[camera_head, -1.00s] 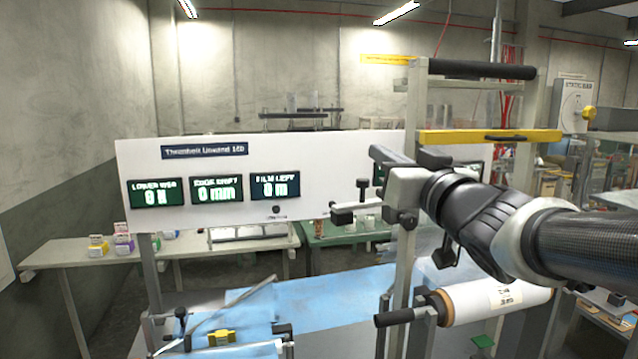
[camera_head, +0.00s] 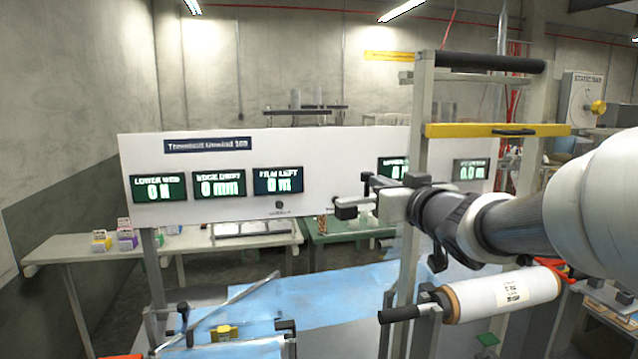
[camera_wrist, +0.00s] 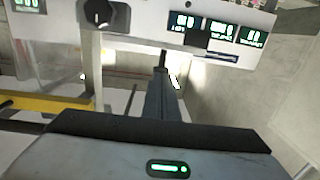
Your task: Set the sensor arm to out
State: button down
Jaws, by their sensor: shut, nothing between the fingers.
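What looks like the sensor arm is a pale bar with a black block (camera_head: 346,209) at its left end, in front of the white panel in the head view. Its right part runs behind my gripper, so its mount is hidden. My gripper (camera_head: 368,180) is shut and empty, pointing left just above and beside this bar; I cannot tell whether they touch. In the wrist view my gripper (camera_wrist: 162,58) shows as narrow closed dark fingers pointing toward the panel. The sensor arm is not clearly seen there.
The white panel (camera_head: 320,150) carries lit displays. An upright frame with a yellow bar (camera_head: 480,130) stands close by my arm. A white film roll (camera_head: 500,294) sits below it. Blue film (camera_head: 320,295) spreads beneath. A dark knob (camera_wrist: 97,13) shows in the wrist view.

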aim_at(362, 177)
jog(key=shift+x, duration=0.8)
jog(key=shift+w+a, duration=0.9)
jog(key=shift+w, duration=0.05)
jog(key=shift+r, duration=0.1)
jog(key=shift+s, duration=0.1)
